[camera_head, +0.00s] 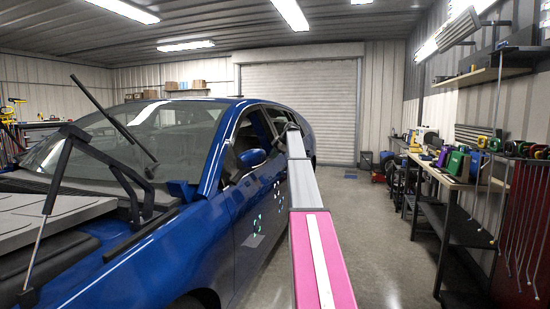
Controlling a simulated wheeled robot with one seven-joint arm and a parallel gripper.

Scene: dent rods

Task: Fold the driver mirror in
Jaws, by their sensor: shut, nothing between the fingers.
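The driver mirror (252,158) is a blue housing on the side of the blue car (215,215), by the front of the side window. It sticks out from the door. My arm runs from the bottom of the view, past the right of the mirror, toward the car's rear windows. My gripper (284,132) is the small dark end of the arm, beyond and to the right of the mirror and apart from it in the picture. It is shut and holds nothing. Its fingers are too small to make out, and its distance from the car is unclear.
The car's hood area is open at the left, with dark struts (62,160) standing up. A workbench (455,178) with tools and colored cases lines the right wall. A closed roller door (300,95) is at the back.

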